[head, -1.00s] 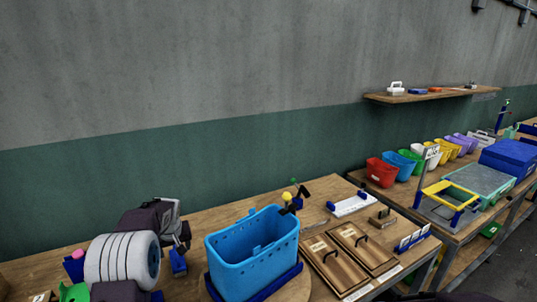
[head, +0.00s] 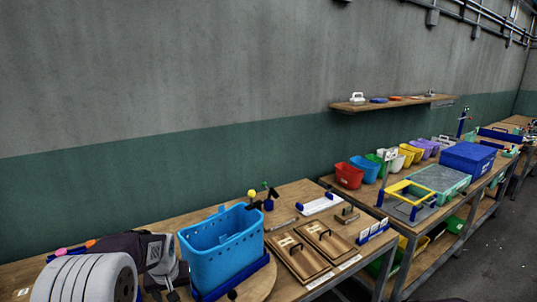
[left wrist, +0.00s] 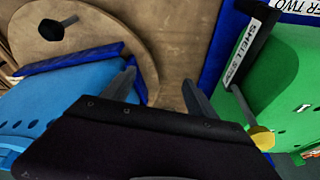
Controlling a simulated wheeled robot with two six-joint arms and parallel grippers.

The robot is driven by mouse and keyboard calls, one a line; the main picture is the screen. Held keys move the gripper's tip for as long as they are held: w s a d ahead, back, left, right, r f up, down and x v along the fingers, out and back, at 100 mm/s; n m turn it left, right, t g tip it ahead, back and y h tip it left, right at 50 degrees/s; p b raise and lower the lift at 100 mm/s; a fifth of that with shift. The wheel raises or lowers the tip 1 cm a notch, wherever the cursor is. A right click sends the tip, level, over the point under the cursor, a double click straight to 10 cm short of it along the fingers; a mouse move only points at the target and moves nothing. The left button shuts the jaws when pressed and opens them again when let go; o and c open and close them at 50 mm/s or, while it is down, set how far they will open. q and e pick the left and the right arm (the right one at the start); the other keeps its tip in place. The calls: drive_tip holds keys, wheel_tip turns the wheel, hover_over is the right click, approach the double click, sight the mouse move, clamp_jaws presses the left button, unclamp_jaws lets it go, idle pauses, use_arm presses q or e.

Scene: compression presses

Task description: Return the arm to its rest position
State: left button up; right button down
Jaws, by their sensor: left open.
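My left arm enters the head view at the lower left, with its white ribbed link and dark gripper (head: 166,270) beside a blue perforated basket (head: 222,250). The fingertips are hard to make out there. In the left wrist view, the two grey fingers of the left gripper (left wrist: 162,84) stand apart with nothing between them. The blue basket (left wrist: 60,92) is at the left of that view, apart from the fingers as far as I can tell. A green labelled object (left wrist: 285,85) is at the right. My right gripper is not in view.
The basket stands on a blue base on a round wooden plate (head: 262,284). Two wooden boards with handles (head: 298,258) lie to its right. A second bench holds coloured bins (head: 348,176), a yellow frame (head: 410,192) and a blue box (head: 468,157). A wall shelf (head: 390,103) is above.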

use_arm(q)
drive_tip(key=s+d+f+m, duration=0.1)
drive_tip(key=s+d, duration=0.2)
drive_tip(key=s, duration=0.4)
drive_tip(key=s+d+f+m+g+h, duration=0.1)
drive_tip(key=s+d, duration=0.2)
drive_tip(key=s, duration=0.4)
drive_tip(key=s+d+f+m+g, duration=0.1)
drive_tip(key=s+d, duration=0.2)
drive_tip(key=s, duration=0.4)
drive_tip(key=shift+s+d+m, duration=0.3)
drive_tip(key=shift+s, duration=0.1)
